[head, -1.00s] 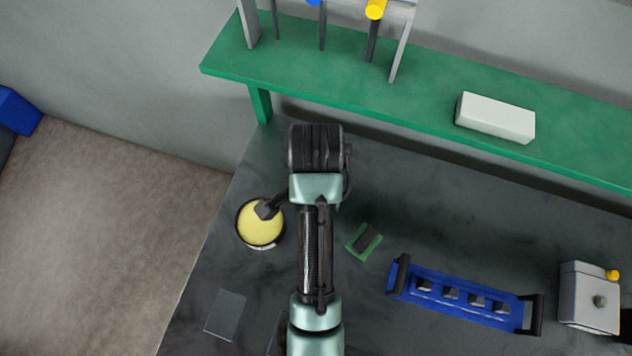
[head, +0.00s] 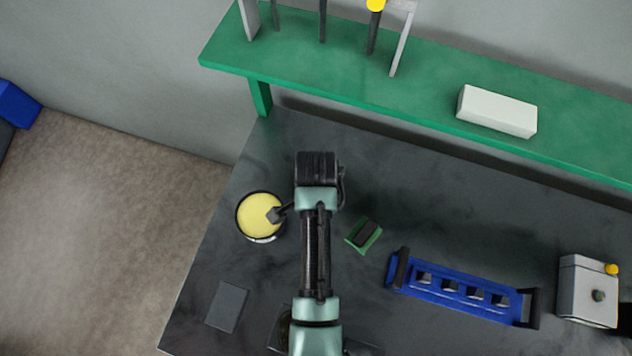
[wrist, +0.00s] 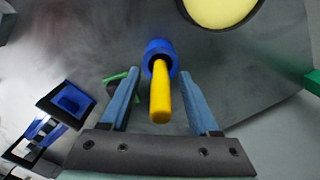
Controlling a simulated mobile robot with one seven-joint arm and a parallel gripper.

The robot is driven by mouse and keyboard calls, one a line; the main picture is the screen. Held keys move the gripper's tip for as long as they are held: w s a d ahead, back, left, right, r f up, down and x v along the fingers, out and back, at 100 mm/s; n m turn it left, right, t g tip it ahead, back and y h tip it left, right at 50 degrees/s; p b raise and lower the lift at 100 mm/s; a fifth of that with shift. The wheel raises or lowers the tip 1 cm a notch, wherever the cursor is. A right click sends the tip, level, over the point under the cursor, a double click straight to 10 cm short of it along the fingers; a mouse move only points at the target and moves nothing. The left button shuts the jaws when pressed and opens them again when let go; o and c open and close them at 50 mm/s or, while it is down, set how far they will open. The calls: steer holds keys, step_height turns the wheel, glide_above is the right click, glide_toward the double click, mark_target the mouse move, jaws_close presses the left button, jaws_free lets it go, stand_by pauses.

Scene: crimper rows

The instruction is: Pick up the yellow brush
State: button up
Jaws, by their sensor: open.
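The yellow brush (wrist: 160,95) shows in the wrist view as a yellow rod, its far end at a round blue cup-like piece (wrist: 158,50). I cannot tell whether that piece is a holder or part of the brush. My gripper (wrist: 158,72) is open, with one blue finger on each side of the rod. Gaps show between the rod and both fingers in this view, and its near end points toward the gripper's base. In the head view my arm covers the brush and the fingers.
A yellow-filled round dish (head: 259,212) stands left of my arm. To the right are a small green piece with a dark top (head: 363,235), a blue rack (head: 452,290) and a grey box (head: 588,292). A green shelf (head: 420,95) bearing a white block (head: 497,111) runs behind.

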steer(key=shift+f, duration=1.15)
jaws_close()
